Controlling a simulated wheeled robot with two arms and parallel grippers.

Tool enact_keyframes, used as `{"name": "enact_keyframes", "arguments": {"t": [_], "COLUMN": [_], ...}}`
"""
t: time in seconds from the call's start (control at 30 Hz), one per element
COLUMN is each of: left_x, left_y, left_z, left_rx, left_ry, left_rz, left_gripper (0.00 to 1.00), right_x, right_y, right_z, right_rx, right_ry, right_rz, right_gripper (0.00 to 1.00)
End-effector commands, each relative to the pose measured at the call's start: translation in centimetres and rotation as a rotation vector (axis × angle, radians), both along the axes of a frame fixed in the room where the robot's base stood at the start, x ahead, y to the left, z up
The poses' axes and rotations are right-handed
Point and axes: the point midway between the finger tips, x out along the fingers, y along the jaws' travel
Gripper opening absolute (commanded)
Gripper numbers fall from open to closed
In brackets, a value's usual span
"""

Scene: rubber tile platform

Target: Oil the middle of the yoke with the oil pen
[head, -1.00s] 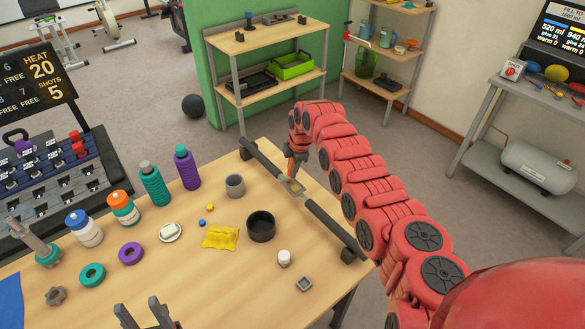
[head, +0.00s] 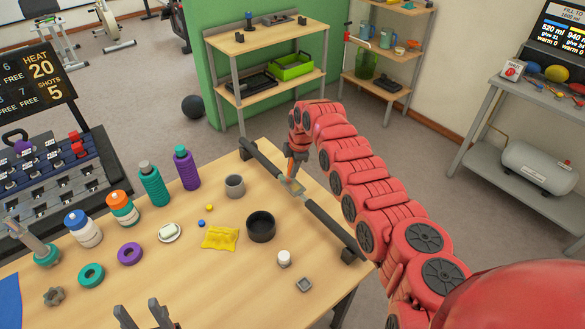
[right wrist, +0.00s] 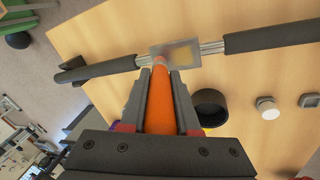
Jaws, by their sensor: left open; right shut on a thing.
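The yoke (head: 323,213) is a bar with dark grips and a small metal plate at its middle, lying across the right side of the wooden table. Its middle plate (right wrist: 182,53) shows an amber patch in the right wrist view. My right gripper (head: 298,163) is above the yoke's middle, shut on the orange oil pen (right wrist: 160,100). The pen's tip is at the left part of the plate; I cannot tell whether it touches. My left gripper (head: 144,317) is open and empty at the table's front edge.
A dark bowl (head: 261,227), a grey cup (head: 235,186), a yellow cloth (head: 220,237) and a white-capped jar (head: 284,258) stand left of the yoke. Several bottles, such as the purple one (head: 187,168), stand further left. The table's front middle is clear.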

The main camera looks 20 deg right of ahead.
Motion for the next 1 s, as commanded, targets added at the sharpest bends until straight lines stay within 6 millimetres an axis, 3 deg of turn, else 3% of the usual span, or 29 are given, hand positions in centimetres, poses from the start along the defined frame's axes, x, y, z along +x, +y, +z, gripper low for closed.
{"name": "enact_keyframes", "arguments": {"t": [0.37,1.0], "left_x": [0.0,0.0], "left_y": [0.0,0.0], "left_z": [0.1,3.7], "left_rx": [0.000,0.000], "left_ry": [0.000,0.000], "left_rz": [0.000,0.000], "left_gripper": [0.50,0.50], "right_x": [-0.1,-1.9], "right_y": [0.0,-0.7], "right_z": [0.0,-0.2], "right_rx": [0.000,-0.003], "right_ry": [0.002,0.011], "right_rz": [0.000,0.002], "right_gripper": [0.00,0.00]}}
